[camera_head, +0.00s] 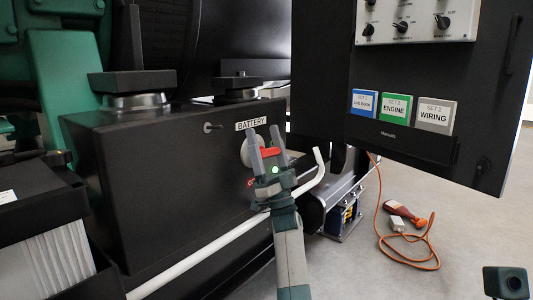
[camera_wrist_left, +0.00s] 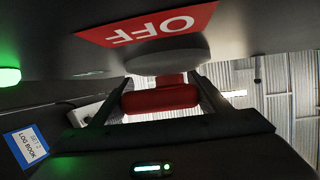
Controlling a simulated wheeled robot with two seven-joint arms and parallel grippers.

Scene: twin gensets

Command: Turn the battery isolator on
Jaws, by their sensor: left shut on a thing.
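The battery isolator's red handle (camera_head: 271,152) is on the side of the black box (camera_head: 160,190), just below the white BATTERY label (camera_head: 252,123). Its pale round base (camera_head: 245,154) shows behind my left gripper (camera_head: 265,143). The left wrist view shows the red handle (camera_wrist_left: 160,98) between my left fingers (camera_wrist_left: 160,100), with the round grey base (camera_wrist_left: 168,60) beyond it. A red OFF label (camera_wrist_left: 148,24) is beside the base and appears upside down. My left gripper is shut on the handle and hides part of the isolator.
A white rail (camera_head: 220,238) with an upturned end runs below the isolator. A dark panel (camera_head: 320,90) with a manual rack hangs at right. An orange cable (camera_head: 405,266) lies on the floor. Dark trays (camera_head: 35,205) stand at left.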

